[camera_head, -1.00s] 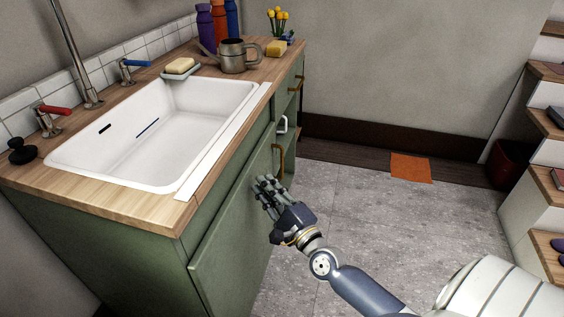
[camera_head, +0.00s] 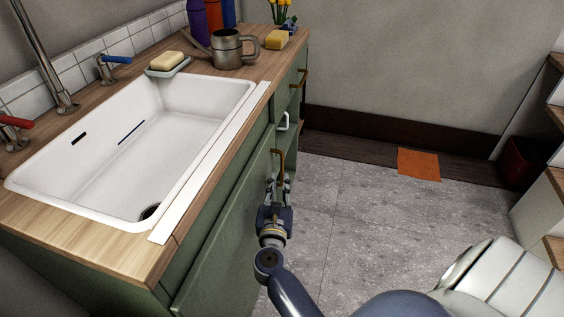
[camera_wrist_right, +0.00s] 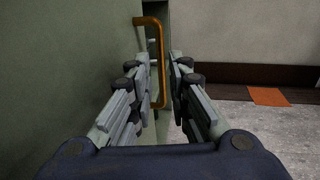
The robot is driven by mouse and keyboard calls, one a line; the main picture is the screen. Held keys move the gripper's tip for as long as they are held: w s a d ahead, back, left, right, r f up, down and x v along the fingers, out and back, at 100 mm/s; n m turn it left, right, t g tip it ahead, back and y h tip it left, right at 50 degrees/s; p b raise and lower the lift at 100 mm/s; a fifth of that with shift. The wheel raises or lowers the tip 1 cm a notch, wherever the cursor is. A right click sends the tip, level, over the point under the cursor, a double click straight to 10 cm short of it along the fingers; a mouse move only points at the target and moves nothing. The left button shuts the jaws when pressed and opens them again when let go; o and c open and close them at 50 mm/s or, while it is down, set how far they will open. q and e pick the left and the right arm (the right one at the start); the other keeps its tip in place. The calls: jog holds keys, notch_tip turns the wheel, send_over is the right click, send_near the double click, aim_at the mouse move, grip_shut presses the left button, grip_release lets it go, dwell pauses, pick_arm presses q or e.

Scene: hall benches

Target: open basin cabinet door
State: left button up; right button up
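The left finger hides part of the handle. I cannot tell whether either finger touches it. My left gripper is not in view.
The white sink (camera_head: 105,180) is set in a wooden counter (camera_head: 90,240). A metal watering can (camera_head: 229,50) and a soap dish (camera_head: 167,69) stand behind it. Grey floor (camera_head: 370,220) to the right is clear, with an orange mat (camera_head: 418,163).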

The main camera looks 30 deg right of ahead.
aim_at(282, 166)
jog(key=x, duration=0.7)
jog(key=shift+w+d+b, duration=0.2)
jog(key=shift+b, duration=0.1)
jog(key=shift+w+d, duration=0.35)
jog(key=shift+w, duration=0.1)
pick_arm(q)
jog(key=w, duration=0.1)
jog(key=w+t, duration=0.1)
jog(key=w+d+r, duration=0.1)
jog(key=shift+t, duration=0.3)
pick_arm(e)
grip_shut()
